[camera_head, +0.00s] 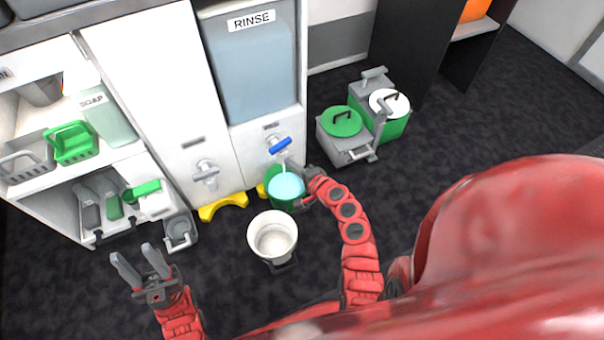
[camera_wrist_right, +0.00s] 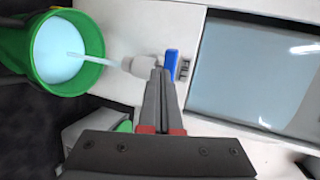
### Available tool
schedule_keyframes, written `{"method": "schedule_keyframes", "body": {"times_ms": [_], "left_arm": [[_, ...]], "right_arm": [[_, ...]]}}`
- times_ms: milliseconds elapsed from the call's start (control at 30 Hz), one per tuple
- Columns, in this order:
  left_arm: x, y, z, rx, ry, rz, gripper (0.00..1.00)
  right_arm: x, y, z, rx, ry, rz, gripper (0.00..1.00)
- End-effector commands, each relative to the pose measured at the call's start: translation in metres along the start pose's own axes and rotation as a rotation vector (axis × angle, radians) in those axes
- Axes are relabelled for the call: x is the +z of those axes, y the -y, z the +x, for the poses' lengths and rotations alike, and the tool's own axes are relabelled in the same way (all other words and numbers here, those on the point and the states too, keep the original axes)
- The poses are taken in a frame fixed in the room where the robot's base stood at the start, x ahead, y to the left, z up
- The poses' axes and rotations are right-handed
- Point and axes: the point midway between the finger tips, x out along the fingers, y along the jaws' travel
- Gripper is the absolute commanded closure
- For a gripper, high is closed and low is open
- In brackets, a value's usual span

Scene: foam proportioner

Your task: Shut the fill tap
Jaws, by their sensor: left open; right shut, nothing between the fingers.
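The tap with a blue lever (camera_head: 280,146) is on the white cabinet front below the RINSE tank. A pale stream runs from it into a green bucket (camera_head: 270,196) of light blue liquid. In the right wrist view, the blue lever (camera_wrist_right: 171,65) is just beyond my fingertips, and the green bucket (camera_wrist_right: 94,78) with the stream is at upper left. My right gripper (camera_wrist_right: 159,76) is shut and empty, close to the tap; I cannot tell if it touches the lever. In the head view it (camera_head: 311,178) is partly hidden beside the bucket. My left gripper (camera_head: 132,262) is open and empty at lower left.
A white bucket (camera_head: 272,252) stands on the floor in front of the green one. A second tap (camera_head: 206,172) with a grey handle is to the left, above a yellow floor piece (camera_head: 222,206). Grey bins with a green lid (camera_head: 342,122) and white lid stand right.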

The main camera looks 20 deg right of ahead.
Motion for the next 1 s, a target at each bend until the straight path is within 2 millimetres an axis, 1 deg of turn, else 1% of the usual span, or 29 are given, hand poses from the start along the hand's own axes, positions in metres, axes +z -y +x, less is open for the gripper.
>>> {"method": "schedule_keyframes", "body": {"times_ms": [33, 100, 200, 300, 433, 733, 833, 1000], "left_arm": [[0.0, 0.0, -0.004, 0.003, -0.002, 0.001, 0.57], [0.0, -0.001, -0.004, 0.006, -0.004, 0.001, 0.57], [0.0, -0.001, -0.006, 0.01, -0.007, 0.002, 0.57], [-0.001, -0.001, -0.006, 0.012, -0.009, 0.002, 0.57], [-0.001, -0.001, -0.007, 0.013, -0.009, 0.003, 0.57], [-0.001, -0.001, -0.006, 0.012, -0.009, 0.003, 0.57], [-0.001, 0.0, 0.0, 0.005, -0.005, 0.002, 0.57], [0.0, 0.002, 0.014, -0.016, 0.009, -0.004, 0.57]], "right_arm": [[0.001, 0.001, 0.01, -0.001, 0.004, -0.002, 1.0], [0.001, 0.005, 0.02, -0.002, 0.005, -0.002, 1.0], [0.0, 0.009, 0.031, -0.002, 0.001, -0.003, 1.0], [0.0, 0.012, 0.038, -0.002, 0.0, -0.002, 1.0], [0.0, 0.013, 0.041, -0.001, 0.0, 0.0, 1.0], [0.0, 0.013, 0.041, -0.001, -0.003, 0.002, 1.0], [0.003, 0.016, 0.044, 0.0, -0.028, 0.014, 1.0], [0.007, 0.021, 0.052, -0.001, -0.144, 0.05, 1.0]]}}
